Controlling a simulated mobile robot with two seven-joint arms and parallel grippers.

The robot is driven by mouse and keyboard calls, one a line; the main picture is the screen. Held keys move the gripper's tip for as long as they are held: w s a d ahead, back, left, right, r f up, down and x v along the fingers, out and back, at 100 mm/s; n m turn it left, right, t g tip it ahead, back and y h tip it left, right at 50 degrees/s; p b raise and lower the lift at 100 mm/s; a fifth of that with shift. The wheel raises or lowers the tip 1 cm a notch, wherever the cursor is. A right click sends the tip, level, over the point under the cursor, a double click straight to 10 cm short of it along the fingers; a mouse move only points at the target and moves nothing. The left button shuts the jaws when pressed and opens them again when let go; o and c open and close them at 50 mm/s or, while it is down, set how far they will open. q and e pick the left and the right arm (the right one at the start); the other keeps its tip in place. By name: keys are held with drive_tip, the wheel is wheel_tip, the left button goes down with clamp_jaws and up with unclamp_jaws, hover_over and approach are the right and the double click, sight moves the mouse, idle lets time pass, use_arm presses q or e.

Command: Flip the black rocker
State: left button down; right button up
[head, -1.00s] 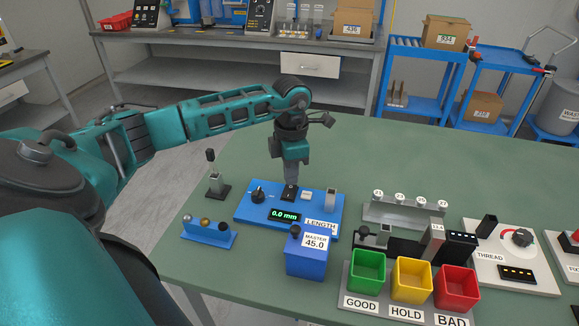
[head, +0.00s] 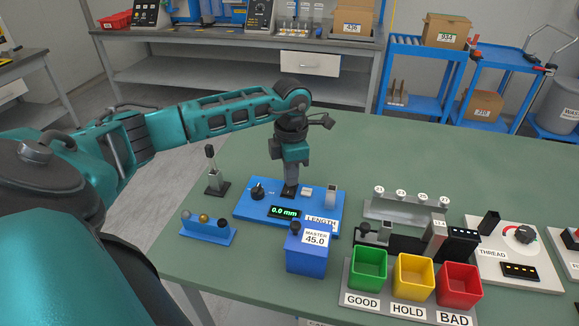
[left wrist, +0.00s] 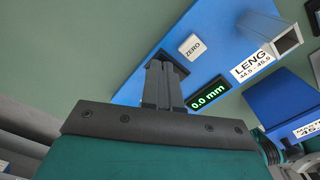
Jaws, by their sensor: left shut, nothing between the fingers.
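The black rocker (head: 290,190) sits on the blue LENGTH panel (head: 327,207), between the black knob (head: 257,190) and the pale ZERO button (head: 307,192). My left gripper (head: 291,182) points straight down with its shut fingertips at the rocker, and they appear to touch it. In the left wrist view the shut fingers (left wrist: 162,75) cover most of the rocker; only a dark edge (left wrist: 177,63) shows past the tips. Which way the rocker is tipped is hidden. The green display (head: 284,212) reads 0.0 mm. My right gripper is not in view.
In front of the panel stands a blue MASTER 45.0 block (head: 306,262). GOOD (head: 368,268), HOLD (head: 413,277) and BAD (head: 459,286) bins stand at the front right. A small stand with a lever (head: 215,180) is left of the panel. The table's back is clear.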

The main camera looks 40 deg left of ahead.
use_arm(q)
drive_tip(key=shift+f, duration=0.2)
drive_tip(key=shift+r+p, duration=2.65)
drive_tip(key=shift+r, duration=0.9)
